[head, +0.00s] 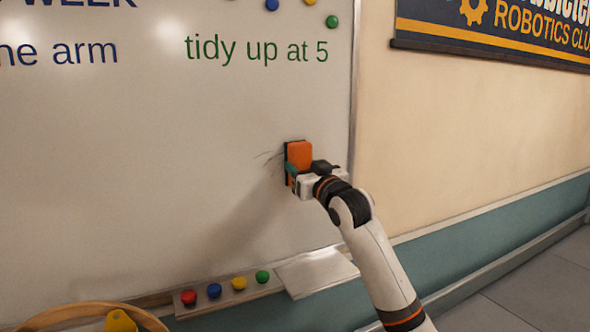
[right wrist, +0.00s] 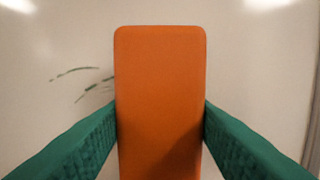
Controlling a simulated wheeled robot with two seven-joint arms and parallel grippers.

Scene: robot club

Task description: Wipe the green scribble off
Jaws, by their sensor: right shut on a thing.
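The whiteboard (head: 120,160) fills most of the head view. My right gripper (head: 293,170) is shut on an orange eraser (head: 299,154) with a dark pad, held at the board's lower right. The eraser also shows in the right wrist view (right wrist: 160,90), between the two green fingers. A few dark green strokes of the scribble (right wrist: 77,72) show just left of the eraser in the right wrist view. They look faint and thin in the head view (head: 263,155). Whatever lies behind the eraser is hidden. My left gripper is not in view.
Green writing, "tidy up at 5" (head: 256,50), stands above on the board, with round magnets (head: 271,5) near the top. Below, a ledge holds several coloured magnets (head: 238,283) and a pale flat piece (head: 317,272). A round wooden rim (head: 90,312) shows at bottom left.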

